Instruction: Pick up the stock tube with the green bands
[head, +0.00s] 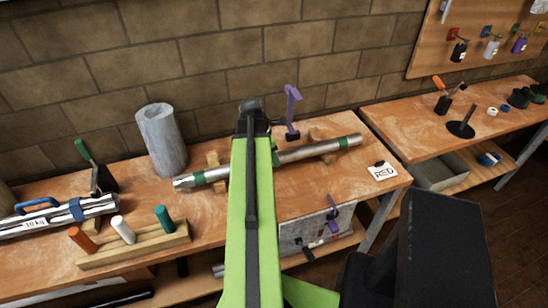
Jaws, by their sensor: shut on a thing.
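The stock tube with the green bands (310,151) is a silvery metal tube lying slantwise across the bench. My gripper (252,120) is at the far end of my green arm, over the tube's middle. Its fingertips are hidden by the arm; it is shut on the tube.
A grey cylinder (162,140) stands behind the tube's left end. A peg rack (132,245) and a blue-banded tube (60,216) are at left. A purple clamp (292,112) stands close behind the tube. A "RED" card (382,172) lies at right.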

